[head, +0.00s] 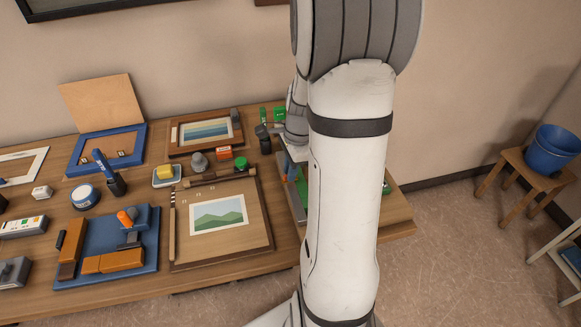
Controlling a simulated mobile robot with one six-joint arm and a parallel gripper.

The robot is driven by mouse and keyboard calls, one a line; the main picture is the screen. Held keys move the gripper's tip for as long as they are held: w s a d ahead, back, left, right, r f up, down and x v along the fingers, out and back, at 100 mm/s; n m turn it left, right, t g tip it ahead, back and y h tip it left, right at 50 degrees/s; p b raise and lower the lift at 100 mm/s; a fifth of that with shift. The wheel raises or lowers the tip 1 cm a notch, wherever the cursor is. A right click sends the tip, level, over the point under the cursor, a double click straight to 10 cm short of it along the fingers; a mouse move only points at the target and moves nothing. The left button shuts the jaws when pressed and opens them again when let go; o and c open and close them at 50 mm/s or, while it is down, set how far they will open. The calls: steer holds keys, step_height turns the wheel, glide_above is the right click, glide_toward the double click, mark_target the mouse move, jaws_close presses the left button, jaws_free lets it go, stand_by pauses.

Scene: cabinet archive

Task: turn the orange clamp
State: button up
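A blue board (140,262) lies at the front left of the table. On it are a long orange block (72,243), a second orange block (114,262), and a grey fixture (139,221) with a round orange knob (126,217) on top. The knobbed fixture looks like the orange clamp, but I cannot be sure which orange part is meant.
A framed landscape board (258,235) lies between the blue board and my arm. A cup with a blue-handled tool (116,184), a yellow sponge on a dish (165,175) and a grey knob (198,160) stand behind. A stool with a blue bucket (551,150) is at the right.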

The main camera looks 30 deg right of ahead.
steer(key=o, duration=0.3)
step_height(320, 180, up, 6)
steer(key=p, duration=0.5)
stand_by(0.3)
step_height(320, 180, up, 8)
steer(key=d+b, duration=0.1)
steer(key=s+a+r+n+t+h+b, duration=0.1)
steer(key=s+a+r+n+t+b, duration=0.1)
steer(key=s+a+n, duration=1.1)
steer(key=a+n+t, duration=0.1)
steer(key=a+n, duration=0.1)
steer(key=n, duration=0.5)
steer(key=shift+a+r+h, duration=0.25)
steer(key=shift+r+h, duration=0.05)
steer(key=shift+h, duration=0.1)
